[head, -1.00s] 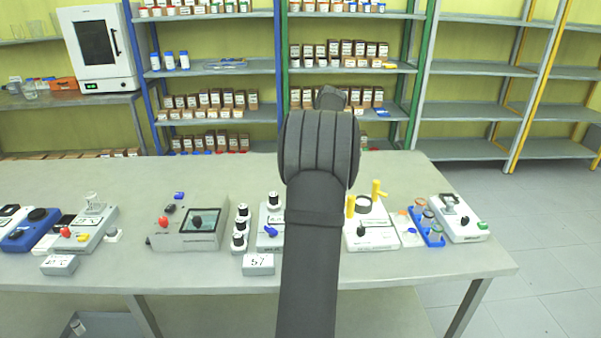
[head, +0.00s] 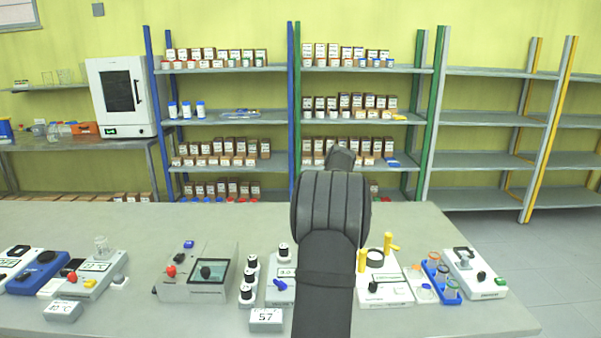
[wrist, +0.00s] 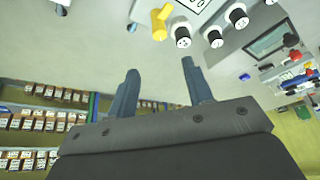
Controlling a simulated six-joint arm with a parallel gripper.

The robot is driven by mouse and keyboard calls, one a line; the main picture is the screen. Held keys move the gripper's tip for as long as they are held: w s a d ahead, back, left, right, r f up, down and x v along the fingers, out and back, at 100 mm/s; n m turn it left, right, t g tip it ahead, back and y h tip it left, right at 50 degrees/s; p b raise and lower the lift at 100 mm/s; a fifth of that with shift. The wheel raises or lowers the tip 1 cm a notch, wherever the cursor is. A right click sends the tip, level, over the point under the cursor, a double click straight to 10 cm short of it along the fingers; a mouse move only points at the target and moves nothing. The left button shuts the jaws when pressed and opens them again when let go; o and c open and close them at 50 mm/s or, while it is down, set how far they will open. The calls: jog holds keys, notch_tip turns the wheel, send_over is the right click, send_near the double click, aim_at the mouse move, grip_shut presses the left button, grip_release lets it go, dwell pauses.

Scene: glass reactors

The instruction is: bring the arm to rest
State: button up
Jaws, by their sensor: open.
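My arm (head: 325,285) rises from the bottom of the head view over the bench, with its dark rounded joint above the bench's far half. In the head view my gripper is hidden behind the arm. In the wrist view my gripper (wrist: 158,88) shows two blue-grey fingers standing apart, open and with nothing between them. The fingers are clear of the bench devices, which appear upside down above and to the right of them.
Shelves of boxes (head: 220,66) and a white oven (head: 122,95) stand behind.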

jog(key=x, duration=1.3)
jog(key=shift+d+f, duration=0.1)
jog(key=shift+f, duration=0.05)
jog(key=v, duration=1.7)
jog(key=x, duration=1.7)
jog(key=shift+f, duration=0.2)
jog(key=shift+s+r+m+h, duration=0.1)
jog(key=shift+r+m+h, duration=0.2)
jog(key=shift+m, duration=0.5)
jog(key=m+h, duration=0.1)
jog(key=m, duration=0.2)
jog(key=m+t+h, duration=0.1)
jog(key=m, duration=0.2)
jog(key=shift+a+m, duration=0.2)
jog(key=shift+m, duration=0.1)
jog(key=shift+a+m+h, duration=0.15)
jog(key=shift+m+h, duration=0.85)
jog(key=shift+m, duration=1.1)
jog(key=shift+m+h, duration=0.8)
jog(key=shift+m, duration=1.2)
